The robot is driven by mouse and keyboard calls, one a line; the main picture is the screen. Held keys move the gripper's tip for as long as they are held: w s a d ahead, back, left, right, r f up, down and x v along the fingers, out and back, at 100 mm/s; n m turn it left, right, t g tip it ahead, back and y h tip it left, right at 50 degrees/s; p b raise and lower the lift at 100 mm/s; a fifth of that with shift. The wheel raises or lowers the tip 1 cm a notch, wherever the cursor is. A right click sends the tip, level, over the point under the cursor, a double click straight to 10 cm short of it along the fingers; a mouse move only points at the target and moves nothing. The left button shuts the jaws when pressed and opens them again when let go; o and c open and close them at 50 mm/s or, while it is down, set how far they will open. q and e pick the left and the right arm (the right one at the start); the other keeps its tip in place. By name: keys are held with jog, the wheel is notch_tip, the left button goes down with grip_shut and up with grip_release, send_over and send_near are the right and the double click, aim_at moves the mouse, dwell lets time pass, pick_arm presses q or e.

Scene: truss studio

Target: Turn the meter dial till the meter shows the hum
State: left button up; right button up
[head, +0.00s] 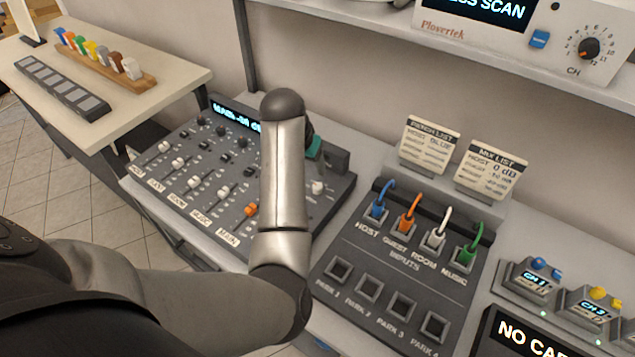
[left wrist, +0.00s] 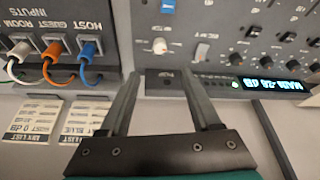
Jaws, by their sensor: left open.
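The white Plovertek unit (head: 470,31) stands on the upper shelf in the head view. Its lit screen (head: 487,8) is cut by the top edge; "SCAN" can be read. Its dial (head: 588,48) is a dark knob marked CH, in a ring of numbers, with an orange mark toward the lower left. My left gripper (head: 314,150) is mostly hidden behind my forearm, over the mixer's right part, well away from the dial. In the left wrist view the left gripper (left wrist: 166,75) is open and empty, its fingers pointing at the mixer's edge. My right gripper is not in view.
The mixer (head: 340,195) lies below my arm. A patch panel (head: 390,262) with several coloured plugs is right of it, with two cards (head: 430,146) (head: 490,170) behind. The shelf edge (head: 400,30) overhangs the counter. Small CH units (head: 530,283) stand at right.

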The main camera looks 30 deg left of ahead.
aim_at(318, 186)
pick_arm(q)
jog(key=b+x, duration=0.3)
jog(key=x, duration=1)
jog(key=shift+a+b, duration=0.1)
jog(key=shift+b, duration=0.25)
jog(key=shift+c, duration=0.2)
grip_shut()
